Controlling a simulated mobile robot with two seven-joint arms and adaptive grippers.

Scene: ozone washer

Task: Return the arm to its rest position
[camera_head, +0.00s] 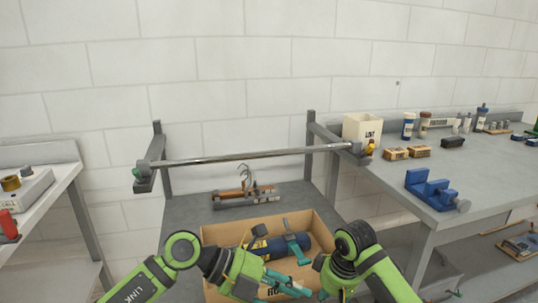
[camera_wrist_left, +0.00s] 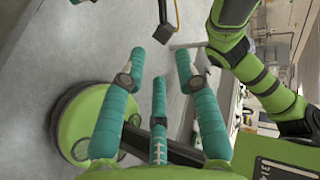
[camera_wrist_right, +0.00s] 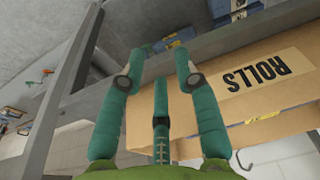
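My left arm comes in from the lower left in the head view, and its gripper (camera_head: 278,280) is in front of the cardboard box. In the left wrist view, the teal fingers of this gripper (camera_wrist_left: 161,62) are spread with nothing between them, over grey floor. My right arm comes in from the lower right, bent at a green joint (camera_head: 353,238) close to the box's right side. In the right wrist view, the right gripper (camera_wrist_right: 158,65) has its teal fingers spread and empty. The box marked ROLLS (camera_wrist_right: 235,95) is beside and beyond them.
The cardboard box (camera_head: 217,234) on the grey shelf holds a dark blue cylinder (camera_head: 262,248) and other items. A metal rail (camera_head: 245,155) spans above, with hangers (camera_head: 245,190) behind. The right bench carries a blue vise (camera_head: 430,188) and a white bin (camera_head: 361,131). A table (camera_head: 45,200) stands left.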

